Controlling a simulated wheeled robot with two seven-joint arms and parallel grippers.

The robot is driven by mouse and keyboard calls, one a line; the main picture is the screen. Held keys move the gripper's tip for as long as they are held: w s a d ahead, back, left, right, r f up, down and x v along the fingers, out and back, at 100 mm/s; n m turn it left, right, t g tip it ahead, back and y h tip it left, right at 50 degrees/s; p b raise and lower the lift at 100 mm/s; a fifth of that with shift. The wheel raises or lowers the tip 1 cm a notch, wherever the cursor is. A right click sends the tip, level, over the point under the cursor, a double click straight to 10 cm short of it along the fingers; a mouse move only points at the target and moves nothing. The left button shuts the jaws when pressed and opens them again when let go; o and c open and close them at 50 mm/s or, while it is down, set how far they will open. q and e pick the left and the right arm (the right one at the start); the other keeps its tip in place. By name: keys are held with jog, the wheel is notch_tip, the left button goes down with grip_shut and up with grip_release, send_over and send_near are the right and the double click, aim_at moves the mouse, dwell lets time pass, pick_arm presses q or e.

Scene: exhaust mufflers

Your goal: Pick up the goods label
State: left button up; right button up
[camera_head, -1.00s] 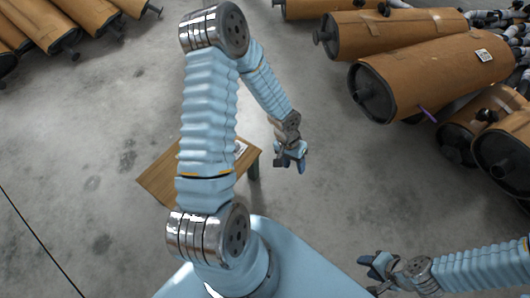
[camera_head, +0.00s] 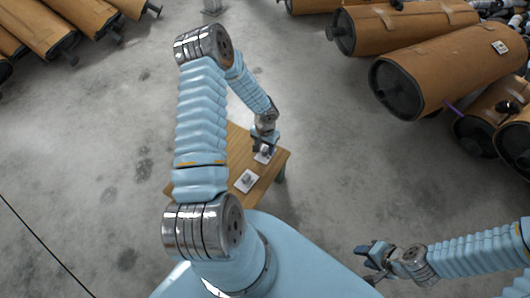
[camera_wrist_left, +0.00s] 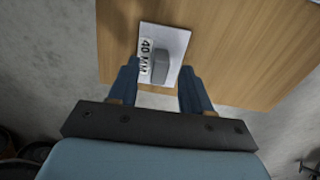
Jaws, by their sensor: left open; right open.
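A white goods label (camera_wrist_left: 178,42) marked "40 MM", with a grey block on it, lies on the wooden table in the left wrist view. My left gripper (camera_wrist_left: 157,88) is open, with its blue fingers on either side of the label's near part. In the head view this label (camera_head: 262,158) is partly hidden by my left gripper (camera_head: 265,146). A second white label (camera_head: 246,181) with a grey block lies nearer on the table. My right gripper (camera_head: 371,262) is open and empty at lower right, away from the table.
The small wooden table (camera_head: 238,150) is partly hidden behind my left arm. Large brown mufflers (camera_head: 455,70) lie at the upper right, one with a white tag (camera_head: 500,47). More mufflers (camera_head: 45,35) lie at upper left. Grey floor around the table is clear.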

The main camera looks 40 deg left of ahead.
pick_arm(q)
jog(key=shift+f, duration=0.85)
grip_shut()
jog(key=shift+r, duration=0.55)
jog(key=s+d+r+b, duration=0.2)
jog(key=s+d+r, duration=0.2)
jog(key=d+r, duration=0.8)
jog(key=shift+s+d, duration=0.15)
jog(key=shift+d, duration=0.55)
